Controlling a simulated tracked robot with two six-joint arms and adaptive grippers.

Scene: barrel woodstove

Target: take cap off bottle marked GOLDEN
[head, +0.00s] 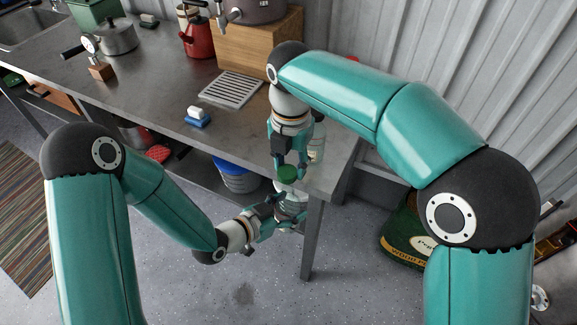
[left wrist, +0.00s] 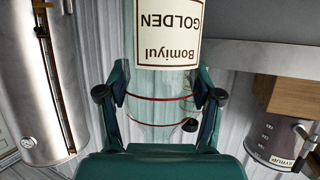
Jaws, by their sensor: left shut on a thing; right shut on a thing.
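The bottle marked GOLDEN (left wrist: 165,35) is clear glass with a cream label, upside down in the left wrist view. In the head view the bottle (head: 291,208) is off the front edge of the metal table, in the air. My left gripper (head: 277,212) is shut around its body; its fingers also show on both sides of the glass in the left wrist view (left wrist: 162,97). My right gripper (head: 289,164) comes down from above and is shut on the green cap (head: 288,174). The cap is right over the bottle's neck; I cannot tell whether they are apart.
Another clear bottle (head: 317,142) stands on the table (head: 160,95) close behind my right gripper. A slotted grate (head: 232,90) and a blue-and-white block (head: 197,117) lie left of it. A blue bucket (head: 236,178) is below, and a green sack (head: 405,232) on the floor at right.

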